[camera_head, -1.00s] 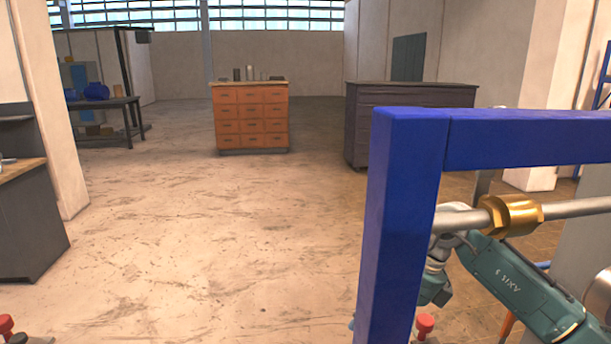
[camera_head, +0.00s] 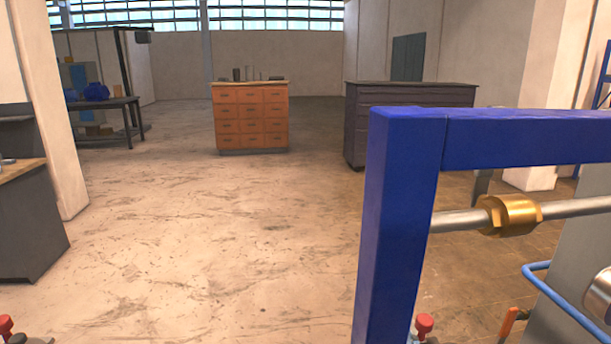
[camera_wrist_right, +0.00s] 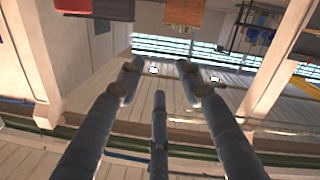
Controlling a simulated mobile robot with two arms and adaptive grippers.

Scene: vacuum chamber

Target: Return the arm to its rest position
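My right gripper (camera_wrist_right: 159,76) shows in the right wrist view with its grey fingers spread apart. It is open and nothing is between the fingers. In the head view neither arm nor gripper is in sight. A blue frame (camera_head: 400,210) stands at the right of the head view. A grey pipe (camera_head: 575,208) with a brass hex fitting (camera_head: 510,215) runs behind its upright, and no part of my arm covers them.
An orange drawer cabinet (camera_head: 250,118) and a dark cabinet (camera_head: 410,95) stand farther back. A workbench (camera_head: 25,220) is at the left edge. A bent blue tube (camera_head: 565,295) is at lower right. The middle floor (camera_head: 220,230) is clear.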

